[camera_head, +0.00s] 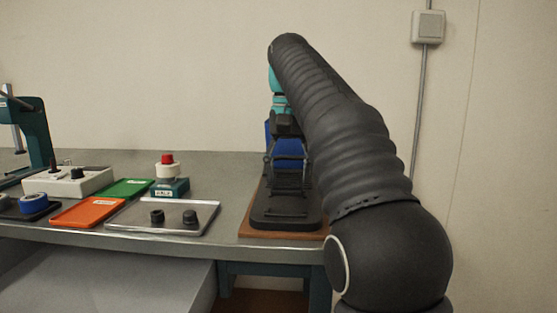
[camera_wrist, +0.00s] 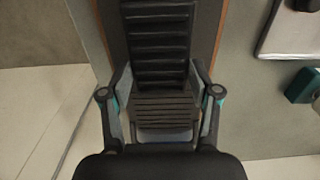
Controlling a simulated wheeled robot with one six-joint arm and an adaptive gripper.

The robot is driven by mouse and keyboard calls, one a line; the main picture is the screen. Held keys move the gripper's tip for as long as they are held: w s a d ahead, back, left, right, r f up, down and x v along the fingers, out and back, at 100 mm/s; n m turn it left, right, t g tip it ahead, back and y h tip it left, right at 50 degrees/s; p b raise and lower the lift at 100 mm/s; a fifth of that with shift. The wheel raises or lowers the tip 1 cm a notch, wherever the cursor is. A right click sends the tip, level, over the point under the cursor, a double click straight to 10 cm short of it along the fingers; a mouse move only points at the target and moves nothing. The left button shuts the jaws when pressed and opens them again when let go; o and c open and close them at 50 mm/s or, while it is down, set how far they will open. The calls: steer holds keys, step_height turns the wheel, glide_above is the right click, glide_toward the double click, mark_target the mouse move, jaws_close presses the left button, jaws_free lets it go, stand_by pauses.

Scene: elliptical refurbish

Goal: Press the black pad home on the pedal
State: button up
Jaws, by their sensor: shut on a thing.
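The black pedal (camera_head: 285,215) lies on a brown wooden board (camera_head: 246,229) at the right end of the bench. In the wrist view its ribbed surface (camera_wrist: 156,42) fills the top middle. My gripper (camera_head: 288,170) reaches down over the far part of the pedal. In the wrist view my gripper (camera_wrist: 160,85) has a finger on each side of a dark ribbed pad (camera_wrist: 165,106) and is shut on it. The pad lies close against the pedal's ribbed surface; I cannot tell whether it is fully seated. A blue part (camera_wrist: 163,134) shows below the pad.
Left of the board, a metal tray (camera_head: 138,222) holds two black knobs. Beyond it are an orange tray (camera_head: 88,212), a green tray (camera_head: 125,188), a red-button box (camera_head: 168,187) and a white control box (camera_head: 70,187). A teal press stands far left. The wall is behind.

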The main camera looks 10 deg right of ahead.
steer(key=shift+w+d+f, duration=0.1)
steer(key=shift+w, duration=0.35)
steer(key=shift+f, duration=1.25)
steer(key=shift+s+f+b, duration=0.1)
steer(key=shift+f+b, duration=0.25)
steer(key=shift+f, duration=0.3)
stand_by(1.2)
steer(key=o, duration=1.2)
steer(key=shift+o, duration=0.2)
